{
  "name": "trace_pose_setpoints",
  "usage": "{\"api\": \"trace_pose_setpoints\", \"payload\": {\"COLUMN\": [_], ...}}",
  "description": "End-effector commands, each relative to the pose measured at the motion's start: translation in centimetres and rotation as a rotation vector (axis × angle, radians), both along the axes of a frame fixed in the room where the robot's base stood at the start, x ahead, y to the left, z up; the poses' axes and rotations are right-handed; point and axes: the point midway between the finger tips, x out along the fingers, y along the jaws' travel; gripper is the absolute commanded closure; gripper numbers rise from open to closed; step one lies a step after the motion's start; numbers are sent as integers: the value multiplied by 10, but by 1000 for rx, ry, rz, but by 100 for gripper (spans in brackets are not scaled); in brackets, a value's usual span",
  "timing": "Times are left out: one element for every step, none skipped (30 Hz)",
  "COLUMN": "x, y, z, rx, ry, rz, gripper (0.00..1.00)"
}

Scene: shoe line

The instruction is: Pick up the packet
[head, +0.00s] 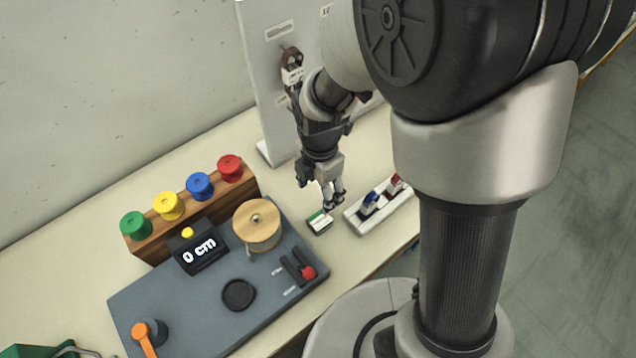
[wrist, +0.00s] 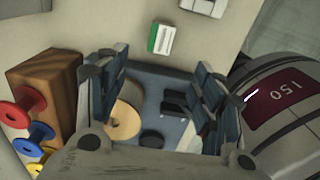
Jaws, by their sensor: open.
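The packet (head: 319,223) is a small white and green block lying on the pale table, between the grey panel and a white tray. It also shows in the wrist view (wrist: 161,39), near the top middle, with its green side to the left. My gripper (head: 333,202) points down just above and slightly right of the packet in the head view. In the wrist view my gripper (wrist: 162,62) has its two dark fingers spread wide apart with nothing between them. The packet appears beyond the fingertips, and I see no contact. The exact height gap cannot be told.
The white tray (head: 354,220) with blue and red items stands close right of the packet. The grey panel (head: 206,313) with a wooden-coloured spool (head: 257,222) lies left. A wooden rack (head: 205,208) holds several coloured spools. An upright white board (head: 264,70) stands behind.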

Motion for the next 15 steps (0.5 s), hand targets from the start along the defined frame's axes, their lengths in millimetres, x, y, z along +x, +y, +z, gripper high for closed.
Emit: {"api": "trace_pose_setpoints", "payload": {"x": [-2,-2,-2,-2,-2,-2,-2,-2,-2,-2,-2,-2,-2,-2,-1], "y": [0,-1,-1,-1,-1,-1,-1,-1,-1,-1,-1,-1,-1,-1,-1], "z": [-14,-21,-30,-37,-44,-53,-59,-66,-74,-80,-86,-92,-96,-100,-104], "rx": [-1,-2,-2,-2,-2,-2,-2,-2,-1,-1,-1,-1,-1,-1,0], "ry": [5,6,6,6,6,6,6,6,5,5,5,4,4,4,2], "rz": [0,0,-1,-1,-2,-2,-2,-2,-3,-3,-3,-3,-3,-4,-4], "gripper": [38,38,38,38,38,38,38,38,38,38,38,38,38,38,38]}}
